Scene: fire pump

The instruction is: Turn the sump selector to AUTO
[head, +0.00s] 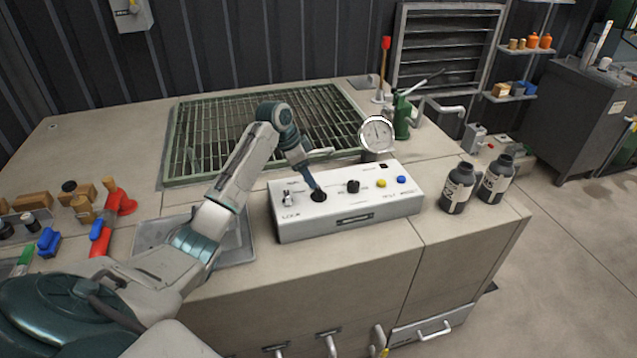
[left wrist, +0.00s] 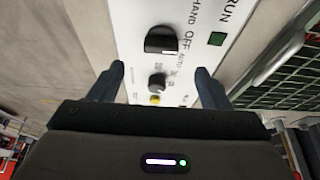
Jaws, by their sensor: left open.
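The sump selector is a large black knob (left wrist: 160,40) on the white control box (head: 350,219). HAND, OFF and AUTO are printed beside it in the left wrist view. A pale mark shows on the knob's lower edge, but I cannot tell surely which word it points at. My left gripper (head: 317,190) reaches down to the box from above, at the selector, and hides part of it in the head view. In the left wrist view the left gripper (left wrist: 160,74) is open and empty, with the knob beyond its fingertips. Contact cannot be made out. My right gripper is out of view.
A smaller black knob (head: 353,186), a yellow button (head: 381,184) and a blue button (head: 401,180) sit right of the selector. A gauge (head: 377,134) stands behind the box. Two dark bottles (head: 458,188) (head: 495,180) stand at its right. A green grating (head: 245,130) lies behind.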

